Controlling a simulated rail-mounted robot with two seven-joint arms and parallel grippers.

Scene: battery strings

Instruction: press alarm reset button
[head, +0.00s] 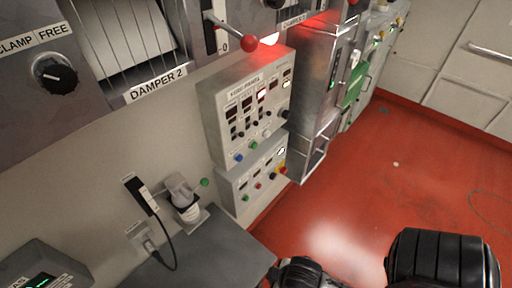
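A grey upper control box (214,128) is on the wall near the middle of the head view. It has small displays, dark knobs, a blue button (239,158), a green button (253,146) and a white button (266,133). A lower box (228,186) beneath it has a green button (245,198), a red button (258,186) and a red knob on yellow (282,170). The small labels are unreadable, so I cannot tell which button is the alarm reset. Dark parts of my own body show at the bottom right. Neither gripper's fingers are visible.
A red-ball lever (249,43) juts out above the upper box. A grey bench (215,245) and a corded wall device (142,196) are lower left. A metal cabinet (314,88) stands right of the boxes. The red floor (385,190) is largely clear.

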